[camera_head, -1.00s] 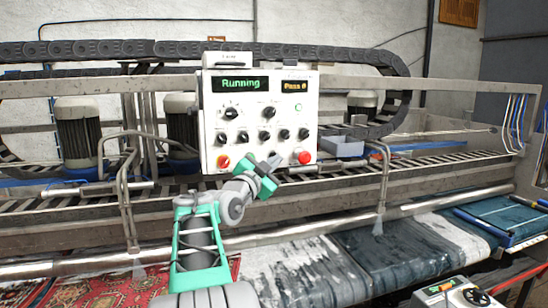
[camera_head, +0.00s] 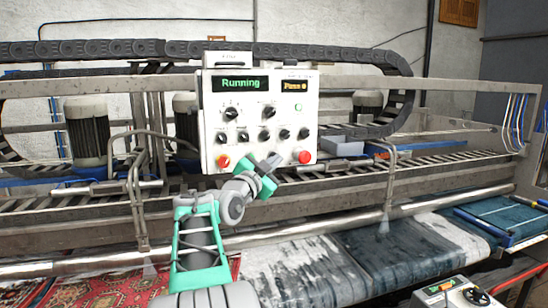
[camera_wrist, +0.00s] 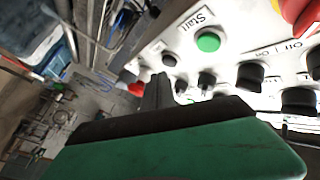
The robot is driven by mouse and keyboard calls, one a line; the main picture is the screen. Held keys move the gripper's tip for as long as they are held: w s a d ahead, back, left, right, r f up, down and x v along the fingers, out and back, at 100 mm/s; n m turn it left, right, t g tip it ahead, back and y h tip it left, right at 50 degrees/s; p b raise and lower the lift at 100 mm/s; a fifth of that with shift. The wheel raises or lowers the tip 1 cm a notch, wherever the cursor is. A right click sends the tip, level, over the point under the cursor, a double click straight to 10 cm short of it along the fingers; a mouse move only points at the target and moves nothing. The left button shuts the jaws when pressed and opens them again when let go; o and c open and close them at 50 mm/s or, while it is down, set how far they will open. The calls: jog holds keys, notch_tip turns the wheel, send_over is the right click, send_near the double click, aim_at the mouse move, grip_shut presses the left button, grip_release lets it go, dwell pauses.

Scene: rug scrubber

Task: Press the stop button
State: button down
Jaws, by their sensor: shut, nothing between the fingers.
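A white control panel (camera_head: 260,92) faces me, with a lit "Running" display (camera_head: 240,84). A red button (camera_head: 304,157) sits at its lower right and a red-orange knob (camera_head: 223,161) at its lower left. No stop label is readable. My gripper (camera_head: 274,160) is shut and empty in front of the panel's lower edge, left of the red button. In the wrist view its grey fingertips (camera_wrist: 157,90) are near the panel. That view shows a green button (camera_wrist: 208,42) labelled "Start", a large red part (camera_wrist: 296,10) at the top right, and a small red part (camera_wrist: 136,89) partly hidden beside the fingertips.
Several black knobs (camera_head: 264,134) cover the panel face. A metal frame with rails (camera_head: 450,160) runs behind and below it. A bent pipe (camera_head: 388,185) stands right of the panel. A patterned rug (camera_head: 105,282) lies below left; a second control box (camera_head: 455,294) is at the lower right.

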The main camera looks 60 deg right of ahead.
dwell(0.7)
jog(key=shift+w+d+b, duration=0.3)
jog(key=shift+b, duration=0.1)
jog(key=shift+w+d, duration=0.3)
dwell(0.5)
dwell(0.3)
jog(key=shift+s+a+b, duration=0.55)
jog(key=shift+s+b, duration=0.05)
jog(key=shift+b, duration=0.55)
